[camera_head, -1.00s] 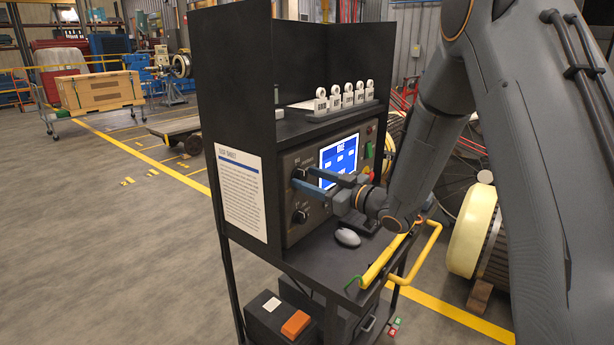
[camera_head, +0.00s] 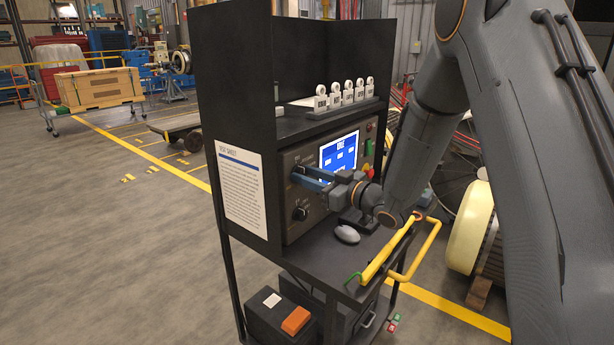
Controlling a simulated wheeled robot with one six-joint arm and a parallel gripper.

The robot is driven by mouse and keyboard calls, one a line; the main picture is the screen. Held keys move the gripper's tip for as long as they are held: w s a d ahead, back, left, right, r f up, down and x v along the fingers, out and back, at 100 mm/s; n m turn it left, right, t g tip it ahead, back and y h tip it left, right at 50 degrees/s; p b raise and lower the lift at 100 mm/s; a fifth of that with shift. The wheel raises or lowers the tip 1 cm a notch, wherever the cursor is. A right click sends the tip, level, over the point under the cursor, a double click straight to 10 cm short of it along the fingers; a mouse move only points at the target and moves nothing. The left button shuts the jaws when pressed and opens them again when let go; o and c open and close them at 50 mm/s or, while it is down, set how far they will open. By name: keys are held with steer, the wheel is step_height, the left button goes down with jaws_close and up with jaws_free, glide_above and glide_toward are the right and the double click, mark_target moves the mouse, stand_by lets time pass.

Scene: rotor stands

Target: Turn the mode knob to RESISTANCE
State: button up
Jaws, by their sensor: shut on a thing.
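The test panel (camera_head: 330,205) on the black cart has two dark knobs on its left side, one above the other. The upper knob (camera_head: 299,167) is mostly hidden behind my blue fingers. My gripper (camera_head: 298,174) is at this upper knob, with its fingers close together and shut on it. The lower knob (camera_head: 301,213) is free, below my fingers. The labels around both knobs are too small to read, so I cannot tell the pointer's setting. The blue screen (camera_head: 339,153) is lit, partly covered by my gripper.
A mouse (camera_head: 347,234) lies on the cart shelf below my wrist. White tags (camera_head: 345,92) stand above.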

steer(key=m+p, duration=0.1)
steer(key=m, duration=0.3)
steer(key=shift+r+m+p, duration=0.1)
steer(key=shift+m+p, duration=0.2)
steer(key=shift+p, duration=0.1)
steer(key=shift+w+d+m+p, duration=0.1)
steer(key=shift+m+p, duration=0.6)
steer(key=shift+m, duration=1.1)
steer(key=o, duration=1)
steer(key=shift+b+v, duration=1.15)
steer(key=shift+v, duration=2.7)
